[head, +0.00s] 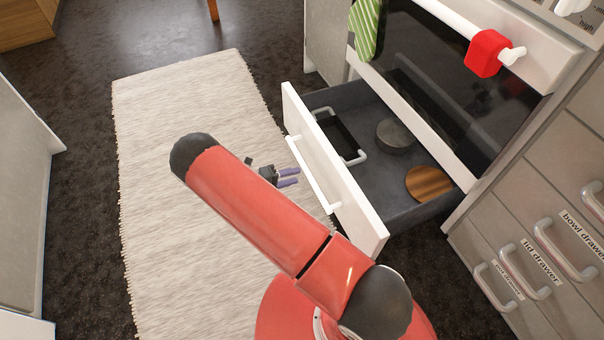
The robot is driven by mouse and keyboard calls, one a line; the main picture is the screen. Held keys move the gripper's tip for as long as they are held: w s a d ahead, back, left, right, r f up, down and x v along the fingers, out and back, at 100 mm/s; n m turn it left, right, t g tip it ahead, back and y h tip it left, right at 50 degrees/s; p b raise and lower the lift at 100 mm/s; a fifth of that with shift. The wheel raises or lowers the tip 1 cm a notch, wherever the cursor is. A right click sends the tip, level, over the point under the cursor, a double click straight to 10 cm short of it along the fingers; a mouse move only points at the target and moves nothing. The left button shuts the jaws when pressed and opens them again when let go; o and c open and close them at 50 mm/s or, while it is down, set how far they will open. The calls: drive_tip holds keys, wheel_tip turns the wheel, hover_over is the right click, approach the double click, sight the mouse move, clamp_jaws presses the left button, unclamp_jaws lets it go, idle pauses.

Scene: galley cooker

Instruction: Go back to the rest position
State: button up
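My gripper (288,177) shows small beyond my red arm, with two purple-tipped fingers pointing right at the open drawer. The fingers look spread with a gap between them, and nothing shows between them. The white drawer front (330,185) with its white bar handle (313,172) is just to the right of the fingertips. I cannot tell from this view whether the fingers touch the handle; they appear apart from it. My arm hides part of the gripper's mount.
The pulled-out drawer holds a black tray (361,158), a dark round tin (396,135) and a wooden disc (429,183). The oven (430,75) above carries a green striped towel (366,28) and a red item (486,53). Grey labelled drawers (536,290) stand right. A pale rug (185,110) lies clear at left.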

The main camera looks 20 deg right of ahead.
drive_tip(key=shift+v, duration=0.85)
drive_tip(key=s+d+r+m+g+y+p, duration=0.1)
drive_tip(key=s+r+m+y, duration=0.2)
drive_tip(key=r+m, duration=0.55)
drive_tip(key=s+r+m+g+y+p, duration=0.15)
drive_tip(key=r+m+y, duration=0.3)
drive_tip(key=r, duration=0.75)
drive_tip(key=s+d+r+m+y+p, duration=0.1)
drive_tip(key=s+r+m+y, duration=0.2)
drive_tip(key=r+m, duration=0.55)
drive_tip(key=s+a+r+m+t+y+p, duration=0.2)
drive_tip(key=s+r+m+t+y, duration=0.3)
drive_tip(key=s+r+m, duration=1)
drive_tip(key=s+r+t, duration=0.2)
drive_tip(key=shift+s, duration=0.35)
